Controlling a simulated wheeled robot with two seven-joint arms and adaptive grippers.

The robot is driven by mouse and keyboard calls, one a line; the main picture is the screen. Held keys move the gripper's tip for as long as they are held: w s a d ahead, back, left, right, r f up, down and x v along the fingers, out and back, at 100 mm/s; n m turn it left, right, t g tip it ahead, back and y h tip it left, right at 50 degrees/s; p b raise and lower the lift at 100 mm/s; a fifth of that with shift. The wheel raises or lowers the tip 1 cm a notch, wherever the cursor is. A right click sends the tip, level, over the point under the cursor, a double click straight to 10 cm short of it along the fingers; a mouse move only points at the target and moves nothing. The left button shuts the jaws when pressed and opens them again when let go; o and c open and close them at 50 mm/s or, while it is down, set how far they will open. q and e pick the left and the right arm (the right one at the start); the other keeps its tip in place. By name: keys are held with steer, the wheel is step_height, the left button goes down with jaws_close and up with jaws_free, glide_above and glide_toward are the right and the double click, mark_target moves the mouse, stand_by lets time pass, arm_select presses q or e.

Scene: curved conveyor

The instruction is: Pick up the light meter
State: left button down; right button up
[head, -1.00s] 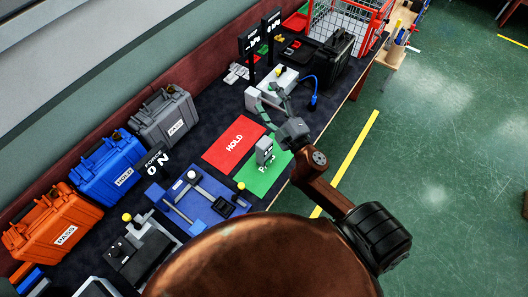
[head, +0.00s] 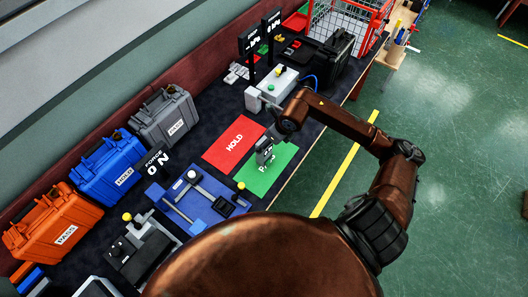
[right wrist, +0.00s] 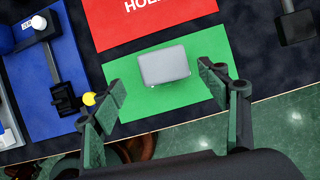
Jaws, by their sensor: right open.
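The light meter, a small grey box, stands on the green mat; it shows in the head view (head: 263,157) and in the right wrist view (right wrist: 165,66). The green mat (head: 281,162) lies beside the red HOLD mat (head: 234,141). My right gripper (right wrist: 163,82) is open and empty, its two green-padded fingers spread to the left and right of the meter as the wrist camera looks down. In the head view the gripper (head: 272,136) is just above the meter and partly hides it. I cannot tell its exact height. My left gripper is not in view.
A blue fixture board (head: 185,215) with a yellow knob lies left of the green mat. A white box (head: 272,92) stands behind the mats. Grey, blue and orange cases (head: 165,118) line the wall side. The table edge runs close to the green mat.

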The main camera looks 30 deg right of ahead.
steer(key=d+x, duration=0.1)
steer(key=x, duration=0.6)
steer(key=shift+f, duration=0.2)
steer(key=shift+s+a, duration=0.15)
steer(key=shift+c, duration=0.7)
steer(key=c, duration=1.2)
steer(key=shift+r, duration=0.1)
